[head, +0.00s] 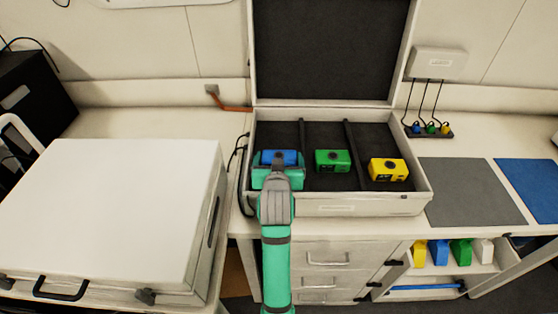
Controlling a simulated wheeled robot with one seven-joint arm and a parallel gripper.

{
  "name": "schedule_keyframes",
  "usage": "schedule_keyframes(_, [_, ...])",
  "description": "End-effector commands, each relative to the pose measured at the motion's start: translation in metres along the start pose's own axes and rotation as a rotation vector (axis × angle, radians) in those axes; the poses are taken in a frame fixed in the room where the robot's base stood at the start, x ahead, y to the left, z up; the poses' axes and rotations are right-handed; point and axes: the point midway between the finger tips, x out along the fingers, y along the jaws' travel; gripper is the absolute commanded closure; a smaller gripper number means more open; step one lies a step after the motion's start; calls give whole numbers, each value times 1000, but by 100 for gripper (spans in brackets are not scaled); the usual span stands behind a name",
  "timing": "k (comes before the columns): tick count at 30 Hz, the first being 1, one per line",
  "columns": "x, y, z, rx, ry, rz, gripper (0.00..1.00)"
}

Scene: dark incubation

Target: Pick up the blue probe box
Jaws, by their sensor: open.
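The blue probe box (280,156) sits in the left compartment of the open case (330,209). Only its upper part shows; my gripper hides the rest. My gripper (279,172) is open, with its teal fingers at the near side of the blue box. I cannot tell whether they touch it or how far they reach around it. A green box (332,161) lies in the middle compartment and a yellow box (388,170) in the right one.
Dark dividers split the case, and its lid (330,45) stands up behind. A closed white case (115,215) fills the left. A grey mat (465,191) and a blue mat (535,188) lie to the right. Coloured boxes (439,252) stand on a shelf below the counter.

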Motion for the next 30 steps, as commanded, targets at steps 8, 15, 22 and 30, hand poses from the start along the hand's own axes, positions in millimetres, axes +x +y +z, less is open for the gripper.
schedule_keyframes(8, [4,0,0,0,1,0,13])
schedule_keyframes(15, [3,0,-1,0,4,0,54])
schedule_keyframes(22, [2,0,-4,0,4,0,54])
schedule_keyframes(30, [-15,2,-38,0,9,1,54])
